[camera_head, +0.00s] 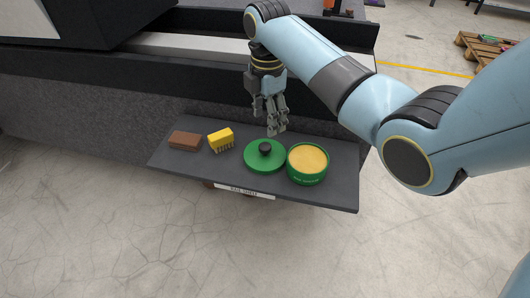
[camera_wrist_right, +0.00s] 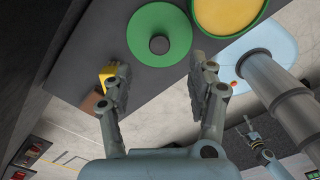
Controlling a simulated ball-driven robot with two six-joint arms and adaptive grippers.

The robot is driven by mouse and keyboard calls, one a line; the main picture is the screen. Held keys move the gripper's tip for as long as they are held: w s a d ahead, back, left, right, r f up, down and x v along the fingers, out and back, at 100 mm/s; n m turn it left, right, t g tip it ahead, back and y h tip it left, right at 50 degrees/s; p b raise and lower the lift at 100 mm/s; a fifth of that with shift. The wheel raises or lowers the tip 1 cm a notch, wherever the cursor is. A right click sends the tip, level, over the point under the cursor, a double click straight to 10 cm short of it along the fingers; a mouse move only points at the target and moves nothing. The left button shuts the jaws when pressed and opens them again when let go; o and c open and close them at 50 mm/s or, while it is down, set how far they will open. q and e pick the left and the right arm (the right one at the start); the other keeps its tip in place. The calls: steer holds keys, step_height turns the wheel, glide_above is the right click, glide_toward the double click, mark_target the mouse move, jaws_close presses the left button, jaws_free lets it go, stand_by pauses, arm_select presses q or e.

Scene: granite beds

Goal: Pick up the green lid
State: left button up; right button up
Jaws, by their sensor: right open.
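The green lid (camera_head: 258,161) lies flat on the dark shelf, with a black knob (camera_head: 265,148) at its middle. The lid shows in the right wrist view (camera_wrist_right: 143,22), ahead of the fingertips. My right gripper (camera_head: 272,122) is above the shelf, just behind the lid in the head view, with its fingers pointing down. In the right wrist view its two fingers (camera_wrist_right: 155,85) stand apart with nothing between them. It does not appear to touch the lid.
A green tub with yellow contents (camera_head: 307,162) stands close right of the lid. A yellow brush-like block (camera_head: 221,139) and a brown block (camera_head: 185,140) lie to the left. The shelf (camera_head: 325,194) has a labelled front edge, and a dark machine wall rises behind it.

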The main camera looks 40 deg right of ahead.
mark_target(266, 146)
step_height(266, 146, down, 10)
steer(key=b, duration=0.2)
steer(key=shift+a+b, duration=0.1)
steer(key=shift+b, duration=0.2)
steer(key=shift+c, duration=0.4)
jaws_close()
